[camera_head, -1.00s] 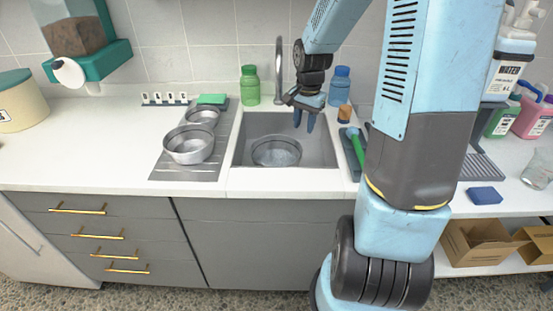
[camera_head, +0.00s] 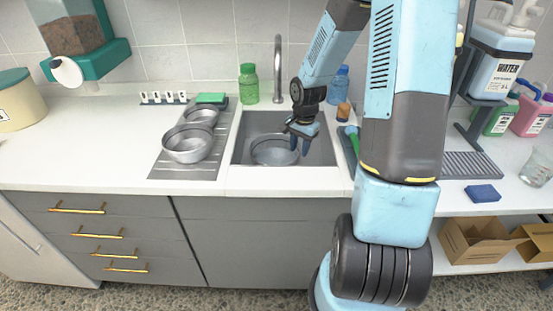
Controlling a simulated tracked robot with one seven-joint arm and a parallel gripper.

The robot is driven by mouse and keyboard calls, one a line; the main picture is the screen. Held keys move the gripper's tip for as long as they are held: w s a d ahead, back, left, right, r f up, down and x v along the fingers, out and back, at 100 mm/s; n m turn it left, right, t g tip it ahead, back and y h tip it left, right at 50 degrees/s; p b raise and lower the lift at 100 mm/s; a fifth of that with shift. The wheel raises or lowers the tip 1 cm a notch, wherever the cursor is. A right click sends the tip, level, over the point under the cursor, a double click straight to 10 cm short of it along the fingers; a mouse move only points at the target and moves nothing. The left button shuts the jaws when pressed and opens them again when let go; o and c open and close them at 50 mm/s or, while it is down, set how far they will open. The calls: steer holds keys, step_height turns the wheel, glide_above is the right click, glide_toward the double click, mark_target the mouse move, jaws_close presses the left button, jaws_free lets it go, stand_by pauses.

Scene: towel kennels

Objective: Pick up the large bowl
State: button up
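Three round metal bowls are in view. One bowl (camera_head: 272,158) sits in the sink (camera_head: 240,150). A bowl of similar width (camera_head: 188,153) stands at the front of the ribbed drainboard (camera_head: 165,172), with a smaller bowl (camera_head: 201,117) behind it. I cannot tell for sure which one is called large. My gripper (camera_head: 299,147) points down at the right rim of the sink bowl, its two fingers apart. I cannot tell whether the fingers straddle the rim or touch it.
The tap (camera_head: 278,65) rises behind the sink, with a green bottle (camera_head: 249,84) to its left and a blue bottle (camera_head: 339,85) to its right. A green-handled brush (camera_head: 353,139) lies right of the sink. The left counter is mostly clear.

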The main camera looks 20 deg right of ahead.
steer(key=f, duration=0.1)
steer(key=a+f, duration=0.1)
steer(key=f, duration=0.1)
steer(key=shift+s+f, duration=0.15)
steer(key=shift+f, duration=0.95)
steer(key=shift+c, duration=0.2)
jaws_close()
